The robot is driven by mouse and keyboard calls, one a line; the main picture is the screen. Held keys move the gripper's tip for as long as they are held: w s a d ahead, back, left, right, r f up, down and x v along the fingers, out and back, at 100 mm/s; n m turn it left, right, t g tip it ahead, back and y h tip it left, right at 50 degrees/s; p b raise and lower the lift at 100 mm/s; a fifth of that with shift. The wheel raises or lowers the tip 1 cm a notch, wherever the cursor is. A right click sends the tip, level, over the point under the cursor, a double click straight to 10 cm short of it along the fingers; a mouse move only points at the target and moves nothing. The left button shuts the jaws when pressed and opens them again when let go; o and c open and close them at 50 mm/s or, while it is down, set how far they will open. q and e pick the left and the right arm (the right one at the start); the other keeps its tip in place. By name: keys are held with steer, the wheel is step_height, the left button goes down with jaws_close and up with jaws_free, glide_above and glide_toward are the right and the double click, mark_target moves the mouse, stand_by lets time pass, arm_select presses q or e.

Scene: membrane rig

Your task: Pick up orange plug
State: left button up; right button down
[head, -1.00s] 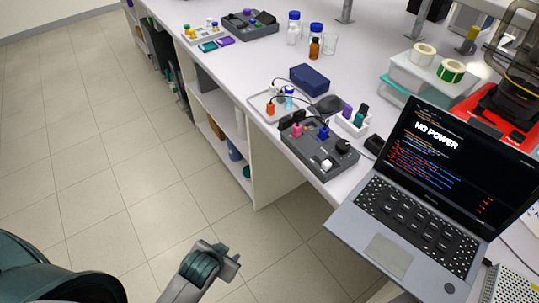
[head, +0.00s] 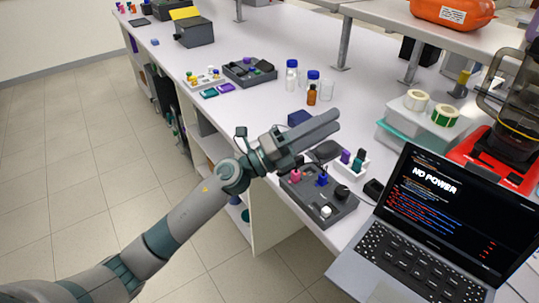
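My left gripper (head: 334,121) reaches in from the left over the bench edge, its fingers pointing right. The fingers lie close together in the picture, and I cannot tell whether there is a gap between them. The orange plug is not visible; my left gripper and wrist cover the area of its tray. The dark grey rig box (head: 318,211) lies just below the gripper in the picture, with a pink plug (head: 295,176) and a blue plug (head: 322,180) on it. My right gripper is not in view.
A laptop (head: 431,219) reading "NO POWER" stands at the right. A white rack (head: 363,170) with purple and teal pieces and a dark blue box (head: 299,118) are near the gripper. Bottles (head: 312,94) stand behind. The bench is clear between bottles and back posts.

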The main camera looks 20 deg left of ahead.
arm_select(q)
steer(key=w+a+f+m+g+y, duration=0.1)
steer(key=w+f+m+g+y, duration=0.35)
steer(key=f+m+g, duration=0.4)
steer(key=w+a+m+y, duration=0.1)
steer(key=a+y, duration=0.4)
steer(key=a, duration=0.5)
steer(key=w+a+r+m+g+y, duration=0.1)
steer(key=w+a+y, duration=0.3)
steer(key=a, duration=0.7)
steer(key=shift+a+m+y, duration=0.2)
steer(key=shift+m+y, duration=0.25)
steer(key=shift+y, duration=0.5)
steer(key=shift+g, duration=0.25)
steer(key=p+x, duration=0.1)
steer(key=x, duration=0.2)
steer(key=p+x, duration=0.2)
steer(key=x, duration=0.2)
steer(key=p+x, duration=0.2)
steer(key=x, duration=0.2)
steer(key=shift+d, duration=0.3)
steer(key=shift+w+f, duration=0.2)
steer(key=shift+f, duration=0.2)
